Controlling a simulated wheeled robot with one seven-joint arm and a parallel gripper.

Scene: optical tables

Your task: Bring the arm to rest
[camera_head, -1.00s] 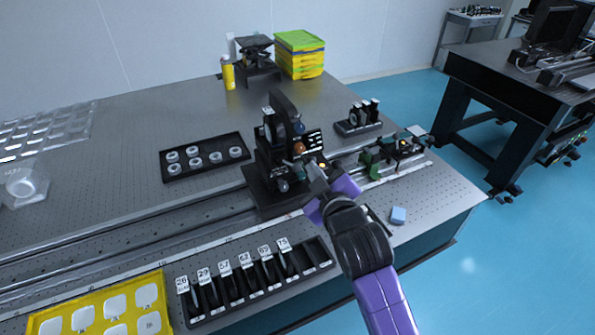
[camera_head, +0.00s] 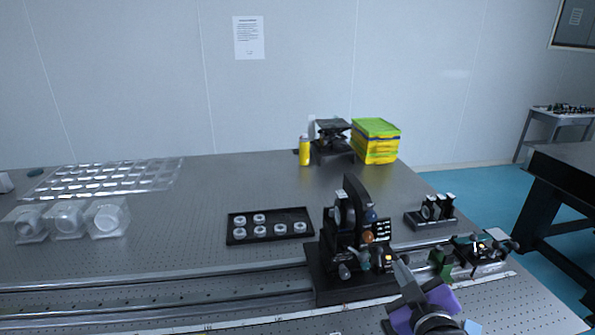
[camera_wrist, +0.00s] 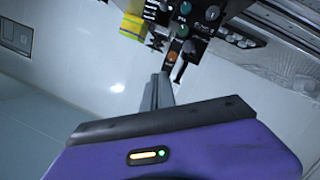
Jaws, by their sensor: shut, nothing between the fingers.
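My gripper (camera_head: 408,282) is at the lower right of the head view, just right of and in front of a black optical mount (camera_head: 345,245) with coloured knobs. Its fingers are together with nothing between them. In the wrist view the closed fingers (camera_wrist: 157,92) point up toward the knobs of the black mount (camera_wrist: 185,20). I cannot tell whether the fingertips touch the mount; a small gap seems to show.
The optical table (camera_head: 200,195) holds a black tray of round parts (camera_head: 270,226), a small black holder rack (camera_head: 432,212), green-mounted optics (camera_head: 442,262), yellow-green boxes (camera_head: 376,142), a yellow bottle (camera_head: 305,151) and clear containers (camera_head: 67,220). A second table (camera_head: 560,200) stands at right.

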